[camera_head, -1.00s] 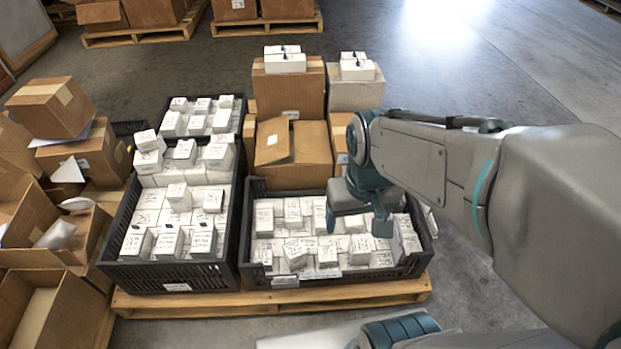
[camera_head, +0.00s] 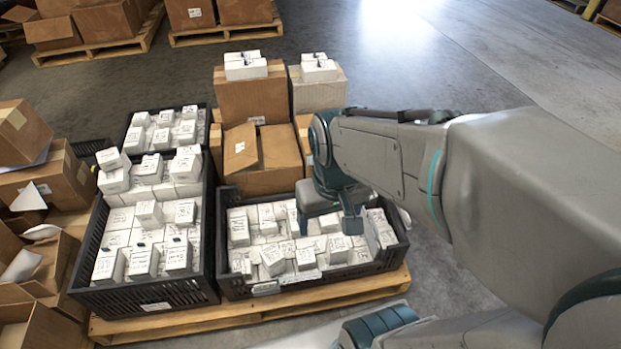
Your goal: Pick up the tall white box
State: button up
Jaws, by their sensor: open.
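Many white boxes with dark markings fill the right black crate (camera_head: 262,287). A taller white box (camera_head: 381,232) stands at this crate's right end, rising above its neighbours and partly hidden by other boxes. It looks like the tall white box, though I cannot be sure. My gripper (camera_head: 338,212) is open over the right half of the crate, just left of that box. Nothing is visibly held. Whether the finger touches any box cannot be told.
A left black crate (camera_head: 150,296) holds stacked white boxes. Both crates sit on a wooden pallet (camera_head: 250,312). Brown cartons (camera_head: 250,98) topped with small white boxes stand behind. Open cartons (camera_head: 40,290) crowd the left. Floor (camera_head: 480,85) at the upper right is clear.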

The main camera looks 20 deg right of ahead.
aim_at(336, 250)
jog(key=z, duration=1.55)
jog(key=k, duration=0.65)
jog(key=u, duration=1.2)
